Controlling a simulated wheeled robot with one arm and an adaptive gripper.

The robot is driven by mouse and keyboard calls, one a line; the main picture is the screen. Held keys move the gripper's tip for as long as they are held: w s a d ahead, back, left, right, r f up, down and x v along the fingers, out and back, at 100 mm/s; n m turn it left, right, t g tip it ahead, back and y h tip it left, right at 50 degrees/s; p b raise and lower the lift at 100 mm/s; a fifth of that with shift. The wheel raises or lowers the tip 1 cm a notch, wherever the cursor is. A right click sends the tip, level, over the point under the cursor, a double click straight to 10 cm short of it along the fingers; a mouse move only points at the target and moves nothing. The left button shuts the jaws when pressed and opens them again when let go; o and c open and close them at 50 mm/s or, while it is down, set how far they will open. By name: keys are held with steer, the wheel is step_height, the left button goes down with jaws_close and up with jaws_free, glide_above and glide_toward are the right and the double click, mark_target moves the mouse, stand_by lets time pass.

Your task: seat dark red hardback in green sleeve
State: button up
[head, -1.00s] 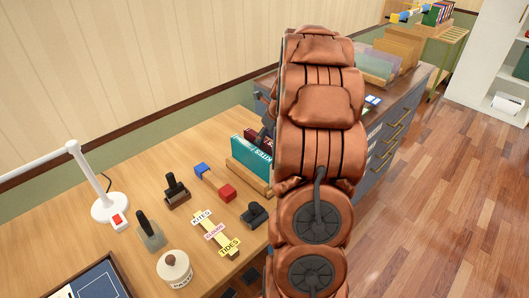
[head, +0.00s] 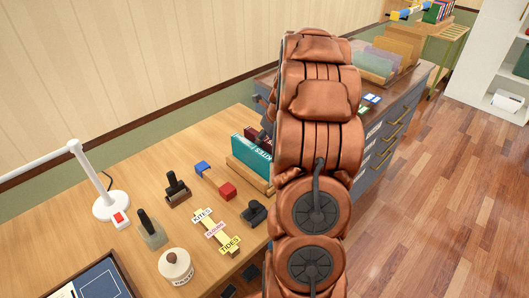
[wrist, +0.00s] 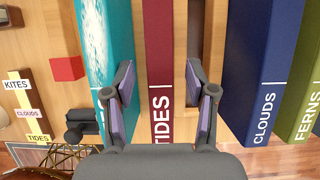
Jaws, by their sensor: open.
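The dark red hardback (wrist: 159,45), with TIDES on its spine, stands upright beside a teal book (wrist: 105,40) in the wrist view. It also shows in the head view (head: 252,133), mostly behind my arm. My gripper (wrist: 160,97) is open, one finger on each side of the red spine; the left finger lies in front of the teal book. Contact with the red book cannot be told. A pale green translucent sleeve (head: 371,68) stands in a rack on the grey cabinet at the back. My gripper is largely hidden by the arm in the head view.
A blue CLOUDS book (wrist: 258,70) and a green FERNS book (wrist: 303,75) stand to the right, past a gap. A red block (wrist: 67,69), a stamp (head: 255,210) and a label strip (head: 215,232) lie left of the books. Lilac and tan panels stand behind the green sleeve.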

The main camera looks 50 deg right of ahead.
stand_by(0.4)
jaws_close()
stand_by(0.4)
